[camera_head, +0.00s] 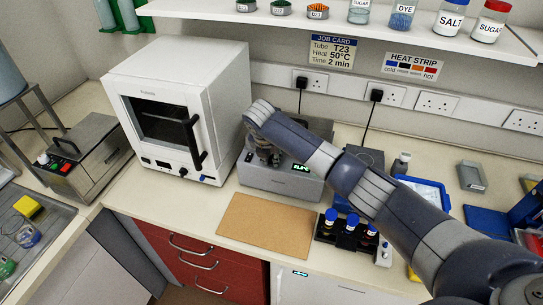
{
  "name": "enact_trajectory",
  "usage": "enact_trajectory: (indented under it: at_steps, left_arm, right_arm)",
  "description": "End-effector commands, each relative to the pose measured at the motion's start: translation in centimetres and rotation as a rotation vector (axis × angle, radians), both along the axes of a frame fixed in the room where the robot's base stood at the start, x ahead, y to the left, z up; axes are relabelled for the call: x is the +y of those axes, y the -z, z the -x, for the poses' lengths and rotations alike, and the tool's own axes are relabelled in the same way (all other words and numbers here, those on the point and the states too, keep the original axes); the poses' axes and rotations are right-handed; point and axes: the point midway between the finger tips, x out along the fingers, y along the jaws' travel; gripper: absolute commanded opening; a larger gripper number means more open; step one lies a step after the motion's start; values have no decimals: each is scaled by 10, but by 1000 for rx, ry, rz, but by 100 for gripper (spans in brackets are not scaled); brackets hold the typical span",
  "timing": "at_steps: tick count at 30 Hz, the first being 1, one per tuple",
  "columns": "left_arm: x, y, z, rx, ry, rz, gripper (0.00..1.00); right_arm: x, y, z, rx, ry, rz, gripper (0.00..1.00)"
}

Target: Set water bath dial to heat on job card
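The job card (332,50) on the wall reads Tube T23, Heat 50°C, Time 2 min. A grey metal unit (262,177) with a lit green display (301,168) stands on the bench right of the white oven; it looks like the water bath. My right arm crosses in front of it from the lower right. My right gripper (266,157) points down at the unit's top front, left of the display. The gripper's fingers are small and dark, and I cannot tell their opening or contact. The dial is not clearly seen. My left gripper is out of view.
The white oven (165,70) stands close on the left. A brown board (262,226) lies in front of the unit. A rack with blue-capped tubes (349,235) stands right of the board. Another metal unit (92,160) with coloured buttons stands far left. A shelf (340,24) hangs above.

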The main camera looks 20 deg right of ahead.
Motion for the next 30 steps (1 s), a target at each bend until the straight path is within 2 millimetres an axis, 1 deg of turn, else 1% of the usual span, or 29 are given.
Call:
enact_trajectory:
  at_steps: [11, 17, 23, 30]
  left_arm:
    - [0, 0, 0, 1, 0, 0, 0]
    - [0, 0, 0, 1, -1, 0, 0]
    - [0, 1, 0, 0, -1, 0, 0]
    - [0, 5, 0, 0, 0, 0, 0]
  right_arm:
    - [-1, 0, -1, -3, 3, 2, 0]
    - [-1, -2, -2, -7, 44, 2, 0]
    - [1, -2, -4, -8, 156, 2, 0]
    - [2, -2, -7, -10, 368, 1, 0]
